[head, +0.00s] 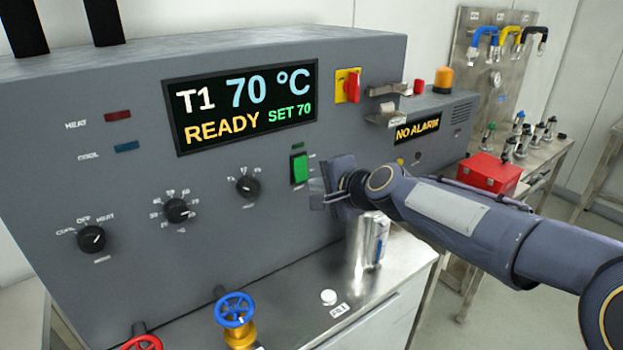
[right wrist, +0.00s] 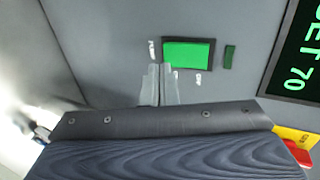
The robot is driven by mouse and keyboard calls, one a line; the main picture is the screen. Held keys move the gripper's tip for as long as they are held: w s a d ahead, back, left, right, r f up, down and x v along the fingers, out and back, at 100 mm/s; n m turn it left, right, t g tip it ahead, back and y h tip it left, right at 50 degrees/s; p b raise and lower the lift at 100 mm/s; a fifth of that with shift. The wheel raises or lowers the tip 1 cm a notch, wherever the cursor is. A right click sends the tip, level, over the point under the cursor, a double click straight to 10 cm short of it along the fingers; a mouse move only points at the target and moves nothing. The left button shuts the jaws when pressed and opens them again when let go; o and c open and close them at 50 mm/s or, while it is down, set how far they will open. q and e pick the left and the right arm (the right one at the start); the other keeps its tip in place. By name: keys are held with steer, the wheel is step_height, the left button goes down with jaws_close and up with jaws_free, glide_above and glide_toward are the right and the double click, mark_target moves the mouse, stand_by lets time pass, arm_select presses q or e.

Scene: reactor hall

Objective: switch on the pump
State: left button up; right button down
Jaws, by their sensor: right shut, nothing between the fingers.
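The bright green rocker switch (head: 299,168) sits on the grey panel to the right of the knobs. A small dark green lamp (head: 298,146) is just above it. The switch (right wrist: 188,53) and lamp (right wrist: 229,57) also show in the right wrist view. My right gripper (head: 318,190) is shut and empty, close to the panel at the switch's lower right. In the right wrist view its fingertips (right wrist: 160,70) are beside the switch's lower end; I cannot tell if they touch. My left gripper is not in view.
The display (head: 240,105) reads T1 70 °C, READY, SET 70. A red rotary switch (head: 352,86) and metal brackets (head: 387,105) stick out at upper right. Black knobs (head: 178,210) are left. A metal cylinder (head: 372,240) stands on the bench below my arm; a blue valve wheel (head: 234,308) is in front.

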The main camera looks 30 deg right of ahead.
mark_target(303, 172)
steer(key=shift+w+a+f, duration=0.1)
steer(key=shift+w, duration=1.25)
steer(key=shift+f+b, duration=0.15)
steer(key=shift+b, duration=0.15)
steer(key=shift+w+t+b, duration=0.2)
steer(key=shift+t+b, duration=0.1)
steer(key=shift+b, duration=0.4)
steer(key=shift+r+p, duration=0.9)
steer(key=shift+r, duration=0.1)
steer(key=shift+f, duration=0.1)
